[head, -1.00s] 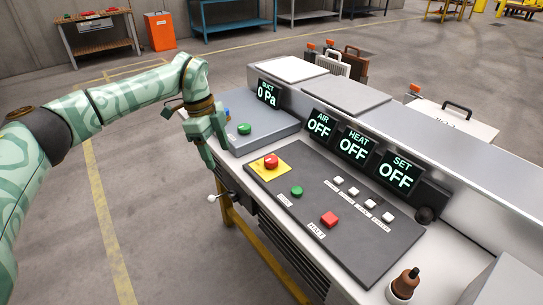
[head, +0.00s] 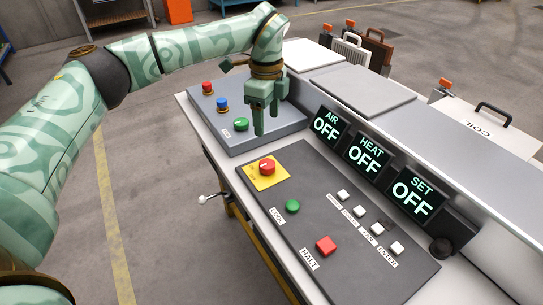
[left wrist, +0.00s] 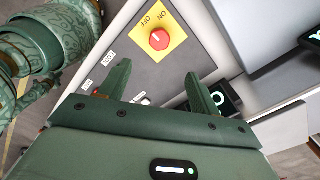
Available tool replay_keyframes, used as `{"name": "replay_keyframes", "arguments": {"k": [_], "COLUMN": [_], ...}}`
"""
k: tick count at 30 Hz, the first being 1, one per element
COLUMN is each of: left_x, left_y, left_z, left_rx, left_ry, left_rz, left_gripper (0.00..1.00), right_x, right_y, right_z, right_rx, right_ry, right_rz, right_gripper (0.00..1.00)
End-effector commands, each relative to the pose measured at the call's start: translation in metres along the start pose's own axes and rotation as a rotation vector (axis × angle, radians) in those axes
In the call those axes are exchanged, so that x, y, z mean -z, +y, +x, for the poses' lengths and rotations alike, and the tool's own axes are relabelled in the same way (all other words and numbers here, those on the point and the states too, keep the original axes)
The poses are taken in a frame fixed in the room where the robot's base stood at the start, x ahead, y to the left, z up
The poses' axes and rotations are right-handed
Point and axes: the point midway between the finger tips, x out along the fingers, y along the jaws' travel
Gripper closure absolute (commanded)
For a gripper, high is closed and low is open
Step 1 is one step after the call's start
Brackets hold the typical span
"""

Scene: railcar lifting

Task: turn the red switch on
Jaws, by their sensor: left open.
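The red switch (head: 267,167) is a round red knob on a yellow plate (head: 262,183) at the far left corner of the dark control panel. In the left wrist view the red knob (left wrist: 159,39) sits on its yellow plate with ON and OFF labels and a light mark on the knob. My left gripper (head: 267,131) is open and empty, above the grey box's near edge, behind the switch and apart from it. In the left wrist view its two fingers (left wrist: 157,82) stand apart below the knob. My right gripper is not in view.
The panel (head: 335,225) also has a green button (head: 292,206), a red HALT button (head: 326,245) and several white buttons. The grey box (head: 245,125) carries red, blue and green buttons. AIR, HEAT and SET displays (head: 366,157) read OFF. A lever (head: 208,199) sticks out at the left edge.

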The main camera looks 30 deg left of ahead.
Motion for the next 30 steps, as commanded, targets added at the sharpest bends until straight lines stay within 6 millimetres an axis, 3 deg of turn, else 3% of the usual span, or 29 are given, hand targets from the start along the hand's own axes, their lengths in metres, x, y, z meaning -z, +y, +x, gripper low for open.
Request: {"name": "replay_keyframes", "arguments": {"k": [6,15,21,30], "left_x": [0.0,0.0,0.0,0.0], "left_y": [0.0,0.0,0.0,0.0], "left_z": [0.062,0.127,0.144,0.146], "left_rx": [-0.009,-0.006,-0.002,0.0], "left_ry": [0.001,0.001,0.001,0.001], "left_rz": [-0.001,-0.001,-0.001,-0.002], "left_gripper": [0.37,0.37,0.37,0.37], "right_x": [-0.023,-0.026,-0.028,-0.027], "right_y": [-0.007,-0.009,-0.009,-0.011], "right_z": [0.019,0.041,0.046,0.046], "right_rx": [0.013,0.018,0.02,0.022], "right_ry": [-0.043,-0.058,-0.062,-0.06], "right_rz": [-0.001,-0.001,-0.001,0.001], "right_gripper": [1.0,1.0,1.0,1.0]}}
